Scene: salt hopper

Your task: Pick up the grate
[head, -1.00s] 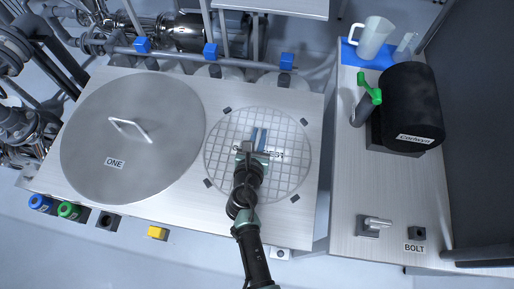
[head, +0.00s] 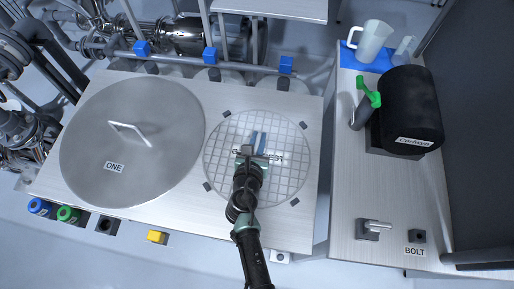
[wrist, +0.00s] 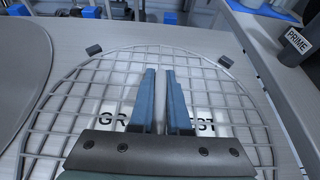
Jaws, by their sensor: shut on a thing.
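The grate (head: 285,180) is a round, pale wire grid on the steel worktop, right of the large lid. It also fills much of the wrist view (wrist: 235,112). My gripper (head: 259,135) reaches down over the middle of the grate. In the wrist view its two blue fingers (wrist: 160,74) are close together with a narrow gap, shut on the grate's wire. The exact bar between the fingertips is hidden. Lettering under the grate is partly covered by the fingers. The grate still looks level and within its dark corner blocks; I cannot tell whether it is raised.
A large round lid (head: 160,160) marked ONE, with a handle, lies left. Small dark blocks (head: 305,125) surround the grate. Pipes run behind.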

